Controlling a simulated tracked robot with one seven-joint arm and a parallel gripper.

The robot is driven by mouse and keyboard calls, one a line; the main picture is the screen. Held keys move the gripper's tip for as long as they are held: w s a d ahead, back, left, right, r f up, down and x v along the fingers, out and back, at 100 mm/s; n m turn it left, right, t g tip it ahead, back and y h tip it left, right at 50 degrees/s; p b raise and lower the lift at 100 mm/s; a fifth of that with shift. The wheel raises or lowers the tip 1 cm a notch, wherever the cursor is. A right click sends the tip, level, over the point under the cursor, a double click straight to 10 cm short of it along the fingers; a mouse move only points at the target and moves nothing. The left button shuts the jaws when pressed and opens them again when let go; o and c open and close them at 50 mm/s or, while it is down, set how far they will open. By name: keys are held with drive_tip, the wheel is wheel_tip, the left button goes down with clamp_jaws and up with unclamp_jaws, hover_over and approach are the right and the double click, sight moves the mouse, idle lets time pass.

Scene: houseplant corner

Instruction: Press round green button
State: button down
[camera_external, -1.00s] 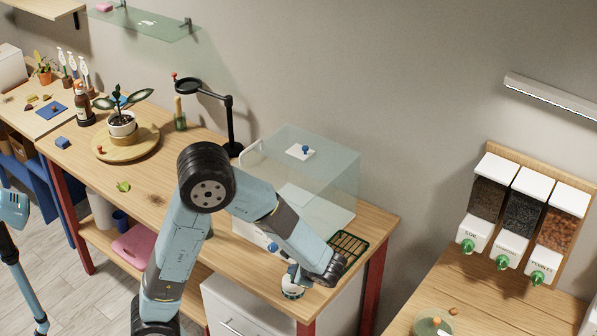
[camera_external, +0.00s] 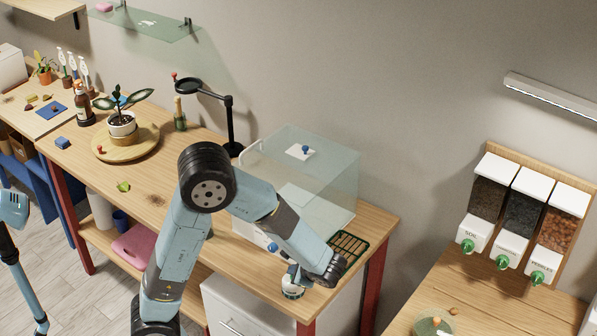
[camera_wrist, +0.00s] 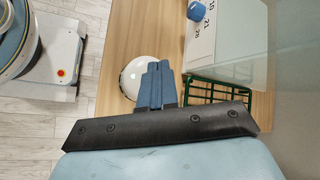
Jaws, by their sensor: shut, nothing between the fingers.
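A round white device (camera_external: 292,292) stands near the front right corner of the wooden table. It also shows in the wrist view (camera_wrist: 130,82), partly behind my fingers. A dark greenish band shows on it in the external view, but I cannot make out a round green button on its top, which my gripper covers. My gripper (camera_wrist: 157,68) is shut and empty, its blue fingers overlapping the device's right part in the wrist view. In the external view my gripper (camera_external: 292,279) is right over the device. I cannot tell whether the fingertips touch it.
A clear-walled box (camera_external: 325,185) with a blue knob (camera_external: 272,247) stands behind my gripper. A dark green rack (camera_external: 348,245) lies to its right. The table's front edge is close. Dispensers with green knobs (camera_external: 503,262) hang at the right.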

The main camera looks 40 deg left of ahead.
drive_tip(key=shift+r, duration=0.6)
drive_tip(key=shift+r, duration=3)
drive_tip(key=c, duration=1.8)
unclamp_jaws()
drive_tip(key=shift+c, duration=0.2)
